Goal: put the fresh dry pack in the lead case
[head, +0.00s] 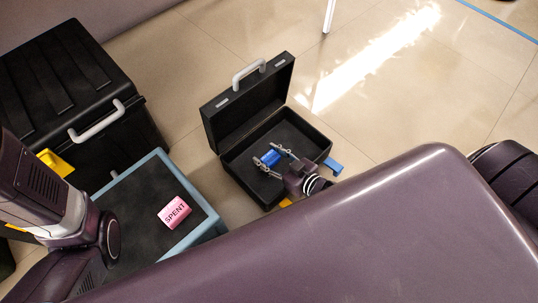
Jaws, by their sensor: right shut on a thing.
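An open black case (237,168) stands on the floor in the middle of the head view, its lid (246,103) raised at the back. My right gripper (271,158) reaches into the case from the lower right. It is shut on a small blue pack (271,158), which is over or on the dark case floor; I cannot tell whether it touches. No label shows on the blue pack. A pink pack (174,212) marked SPENT lies on a dark, blue-rimmed surface (190,183) at the left. My left arm shows at the left, but its gripper is out of sight.
A large black chest (60,75) with a grey handle stands at the back left. A yellow piece (54,162) shows at its front. A light blue tab (333,165) sticks out at the case's right side. The tiled floor (380,110) to the right is clear.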

